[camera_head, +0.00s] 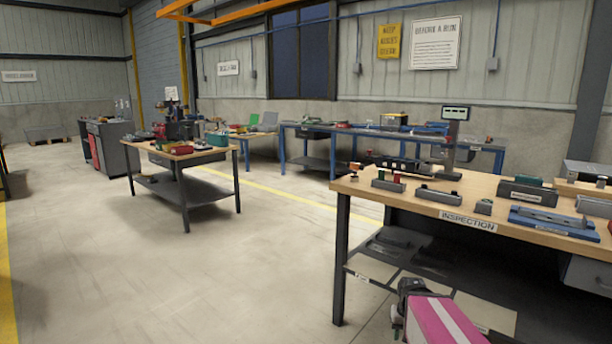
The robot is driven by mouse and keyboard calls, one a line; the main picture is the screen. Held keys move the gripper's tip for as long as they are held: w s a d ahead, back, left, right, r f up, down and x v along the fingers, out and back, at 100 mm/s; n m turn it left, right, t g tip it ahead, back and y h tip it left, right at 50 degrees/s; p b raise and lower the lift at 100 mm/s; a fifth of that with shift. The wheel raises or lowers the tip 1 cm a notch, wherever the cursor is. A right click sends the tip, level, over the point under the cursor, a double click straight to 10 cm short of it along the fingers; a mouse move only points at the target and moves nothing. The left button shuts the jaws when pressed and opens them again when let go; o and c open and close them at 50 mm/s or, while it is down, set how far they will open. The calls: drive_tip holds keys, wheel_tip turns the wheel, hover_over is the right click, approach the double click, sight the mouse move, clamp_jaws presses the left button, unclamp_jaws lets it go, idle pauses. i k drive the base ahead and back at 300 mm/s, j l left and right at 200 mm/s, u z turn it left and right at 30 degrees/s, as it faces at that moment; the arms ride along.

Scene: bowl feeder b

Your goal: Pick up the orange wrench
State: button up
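I cannot make out an orange wrench in the head view. The nearest surface is a wooden-topped bench (400,207) marked INSPECTION at the right, with several small metal, green and red parts on it. A farther wooden-topped table (215,156) at the left of centre holds tools and parts too small to tell apart. A pink and dark piece at the bottom edge, in front of the inspection bench, looks like part of my arm. My gripper's fingers do not show.
A blue-framed bench (283,150) with equipment stands along the back wall. A grey cabinet (115,143) stands at the far left. The concrete floor (180,270) is clear at the left and centre. The inspection bench has a dark lower shelf.

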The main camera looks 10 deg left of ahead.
sight(354, 178)
drive_tip(key=u, duration=0.3)
drive_tip(key=l+z, duration=0.15)
drive_tip(key=z, duration=1.9)
drive_tip(key=i+j+z, duration=0.15)
drive_tip(key=i, duration=0.2)
drive_tip(key=i+z, duration=0.15)
drive_tip(key=i, duration=0.2)
drive_tip(key=j+u, duration=0.1)
drive_tip(key=u, duration=2.35)
drive_tip(key=l+u, duration=0.15)
drive_tip(key=u, duration=0.2)
drive_tip(key=i+l, duration=0.05)
